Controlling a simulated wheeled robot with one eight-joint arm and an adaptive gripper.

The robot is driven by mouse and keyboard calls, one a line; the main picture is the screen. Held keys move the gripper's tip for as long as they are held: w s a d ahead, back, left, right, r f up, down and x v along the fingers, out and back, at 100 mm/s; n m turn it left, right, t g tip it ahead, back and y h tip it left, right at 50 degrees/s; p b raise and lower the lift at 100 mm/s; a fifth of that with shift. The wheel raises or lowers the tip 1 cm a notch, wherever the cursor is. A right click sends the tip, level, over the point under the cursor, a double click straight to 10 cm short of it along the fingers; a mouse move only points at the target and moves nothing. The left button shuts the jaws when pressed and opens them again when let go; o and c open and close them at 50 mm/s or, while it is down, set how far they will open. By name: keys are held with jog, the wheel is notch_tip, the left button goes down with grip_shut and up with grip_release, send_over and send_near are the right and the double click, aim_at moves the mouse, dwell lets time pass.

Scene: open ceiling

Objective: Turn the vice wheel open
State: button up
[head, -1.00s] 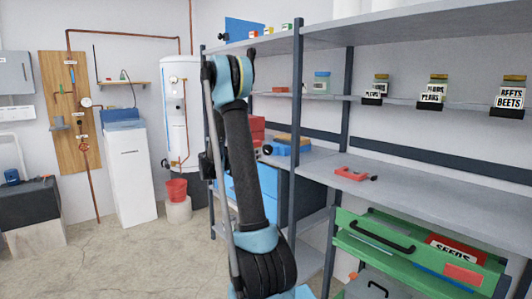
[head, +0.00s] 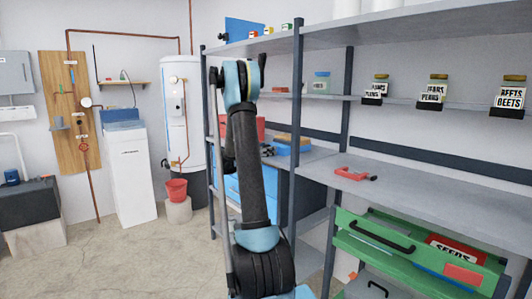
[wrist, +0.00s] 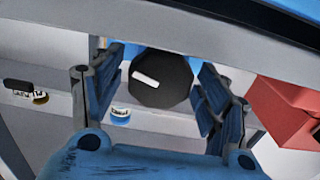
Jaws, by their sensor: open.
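The vice wheel (wrist: 160,82) is a round black knob with a white bar across its face. The wrist view appears upside down. My gripper (wrist: 163,64) is open, with one blue finger on each side of the wheel in the picture. I cannot tell whether the fingers touch it or are still short of it. Part of the blue vice body (wrist: 130,50) shows behind the wheel. In the head view, the blue vice (head: 285,150) is on the workbench behind my arm, with the dark wheel (head: 267,151) at its left. My arm hides the gripper fingers there.
A dark shelf post (head: 296,120) rises right of my arm. A red clamp (head: 352,174) lies on the bench. A green drawer (head: 385,240) is pulled out at lower right.

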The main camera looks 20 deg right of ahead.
jog(key=c, duration=1)
jog(key=shift+w+n, duration=0.1)
jog(key=shift+n, duration=1.4)
jog(key=shift+c, duration=0.2)
jog(key=shift+a, duration=0.1)
jog(key=o, duration=1)
jog(key=shift+o, duration=0.2)
jog(key=v, duration=1.2)
